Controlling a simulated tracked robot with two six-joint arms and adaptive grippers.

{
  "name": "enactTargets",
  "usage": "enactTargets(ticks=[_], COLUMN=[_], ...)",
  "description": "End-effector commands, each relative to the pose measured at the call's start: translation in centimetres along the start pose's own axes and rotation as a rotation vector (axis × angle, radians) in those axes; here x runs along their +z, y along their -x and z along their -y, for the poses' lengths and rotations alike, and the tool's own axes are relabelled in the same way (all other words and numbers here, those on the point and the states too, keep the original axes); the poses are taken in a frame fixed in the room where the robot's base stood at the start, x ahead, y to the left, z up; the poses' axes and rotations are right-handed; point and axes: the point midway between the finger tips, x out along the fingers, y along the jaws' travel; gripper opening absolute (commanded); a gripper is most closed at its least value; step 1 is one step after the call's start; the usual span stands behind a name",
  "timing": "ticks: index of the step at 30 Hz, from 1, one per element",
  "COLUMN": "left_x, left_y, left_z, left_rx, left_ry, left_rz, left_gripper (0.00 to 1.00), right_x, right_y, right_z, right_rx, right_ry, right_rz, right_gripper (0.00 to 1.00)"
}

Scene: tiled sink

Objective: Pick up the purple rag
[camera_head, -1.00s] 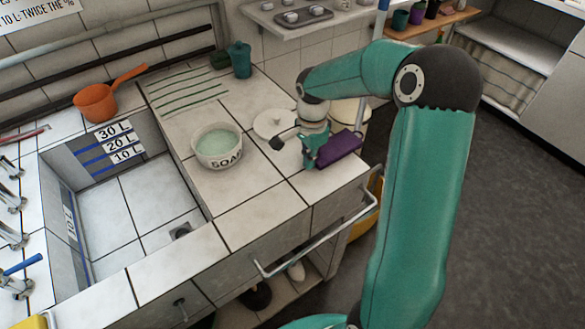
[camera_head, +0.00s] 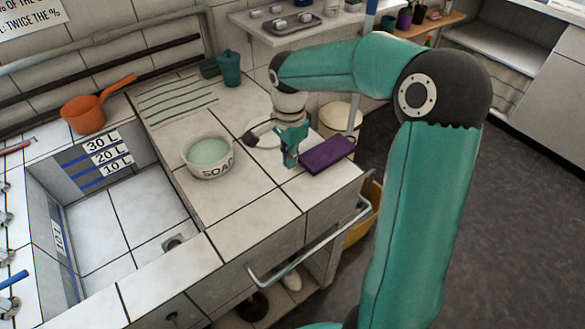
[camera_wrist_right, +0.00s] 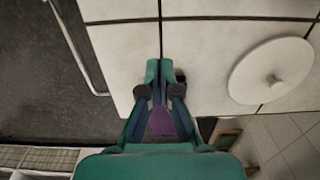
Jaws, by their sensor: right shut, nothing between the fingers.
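The purple rag (camera_head: 327,154) lies as a folded, flat block on the tiled counter near its right edge. My right gripper (camera_head: 290,162) points down just left of the rag, shut and empty, with its tips low over the tiles. In the right wrist view the fingertips (camera_wrist_right: 165,70) are together over a white tile, and a purple patch of the rag (camera_wrist_right: 161,122) shows between the finger links. Most of the rag is hidden there by the gripper. My left gripper is not in view.
A white soap bowl (camera_head: 208,157) stands left of my right gripper. A white round lid (camera_wrist_right: 272,72) lies close by on the counter. A metal rail (camera_head: 310,250) runs along the counter's front. The sunken basin (camera_head: 125,215) is at the left.

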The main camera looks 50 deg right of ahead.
Motion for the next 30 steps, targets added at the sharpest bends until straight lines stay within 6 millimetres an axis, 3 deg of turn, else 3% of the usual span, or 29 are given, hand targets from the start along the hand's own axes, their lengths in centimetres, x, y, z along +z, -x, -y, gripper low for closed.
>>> enactTargets(ticks=[6, 12, 14, 17, 21, 24, 30], left_x=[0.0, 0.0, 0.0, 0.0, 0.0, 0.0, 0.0], left_y=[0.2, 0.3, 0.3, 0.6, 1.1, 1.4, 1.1], left_z=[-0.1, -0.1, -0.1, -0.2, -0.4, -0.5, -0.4], left_rx=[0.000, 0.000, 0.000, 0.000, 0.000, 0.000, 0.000], left_ry=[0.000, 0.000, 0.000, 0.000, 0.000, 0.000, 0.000], left_rz=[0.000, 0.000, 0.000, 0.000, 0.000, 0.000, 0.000], left_gripper=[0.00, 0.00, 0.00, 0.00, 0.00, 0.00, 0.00], right_x=[0.0, -0.1, -0.5, -3.1, -8.6, -12.2, -13.7], right_y=[3.5, 4.9, 6.4, 9.0, 11.8, 12.3, 10.1], right_z=[0.1, -0.5, -0.1, 0.7, 0.9, 0.5, -0.4], right_rx=[-0.002, 0.023, 0.020, 0.009, -0.007, -0.016, 0.004], right_ry=[0.000, 0.074, 0.134, 0.176, 0.132, 0.043, 0.002], right_rz=[0.000, 0.004, 0.010, 0.017, 0.016, 0.004, 0.002], right_gripper=[0.00, 0.32, 0.42, 0.58, 0.82, 0.98, 1.00])
